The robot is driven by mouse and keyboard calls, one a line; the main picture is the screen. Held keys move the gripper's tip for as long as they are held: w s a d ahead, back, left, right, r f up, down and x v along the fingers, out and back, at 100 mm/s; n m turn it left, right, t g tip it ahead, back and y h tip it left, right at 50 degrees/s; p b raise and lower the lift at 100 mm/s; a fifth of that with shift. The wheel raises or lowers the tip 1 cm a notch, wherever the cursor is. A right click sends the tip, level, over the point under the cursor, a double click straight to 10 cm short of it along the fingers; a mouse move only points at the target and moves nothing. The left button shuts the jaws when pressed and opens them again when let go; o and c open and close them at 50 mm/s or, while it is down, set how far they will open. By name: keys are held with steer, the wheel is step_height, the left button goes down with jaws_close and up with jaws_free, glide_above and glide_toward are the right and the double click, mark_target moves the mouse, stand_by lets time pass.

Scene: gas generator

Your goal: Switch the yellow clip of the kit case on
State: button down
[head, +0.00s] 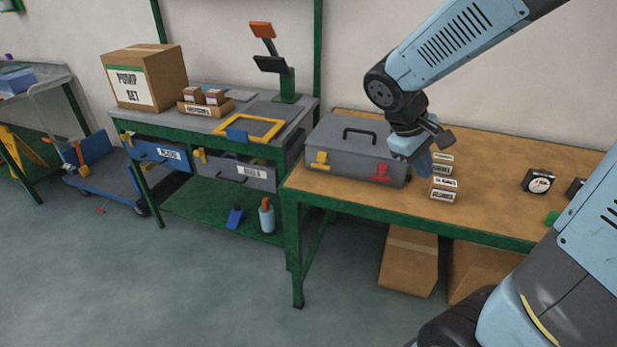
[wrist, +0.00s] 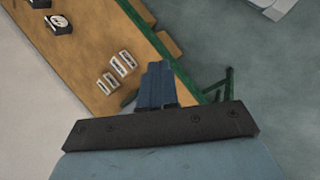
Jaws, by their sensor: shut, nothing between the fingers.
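The grey kit case (head: 345,148) stands closed on the wooden bench top, with a black handle on its lid. Its yellow clip (head: 320,160) is on the left of the front face, and a red clip (head: 382,174) is on the right. My gripper (head: 424,172) is to the right of the case, just beside its right end and above the bench. In the wrist view my gripper (wrist: 158,68) shows its blue fingers together with nothing between them. The case does not show in the wrist view. I cannot tell the exact position of the yellow clip's lever.
Small labelled boxes (head: 443,188) stand on the bench near my gripper. A round-faced gauge (head: 538,181) sits farther right. A second bench with a yellow frame (head: 249,129) and a cardboard box (head: 146,78) stands to the left. The bench's front strip before the case is narrow.

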steer(key=w+a+f+n+t+h, duration=0.1)
steer(key=w+a+f+n+h, duration=0.3)
steer(key=w+f+n, duration=0.15)
steer(key=n+t+y, duration=0.3)
steer(key=n+t, duration=1.3)
steer(key=n, duration=0.4)
glide_toward(308, 190)
step_height(308, 190, up, 2)
steer(key=s, duration=0.2)
steer(key=shift+w+r, duration=0.1)
steer(key=shift+w, duration=0.1)
steer(key=x, duration=0.9)
steer(key=shift+d, duration=0.1)
steer(key=shift+w+d+r, duration=0.2)
steer(key=shift+w+r, duration=0.3)
steer(key=shift+w, duration=0.1)
steer(key=shift+w+d+r, duration=0.15)
steer(key=shift+w+r, duration=0.4)
steer(key=shift+w+d+r, duration=0.15)
steer(key=shift+w+r, duration=0.25)
steer(key=shift+r, duration=0.05)
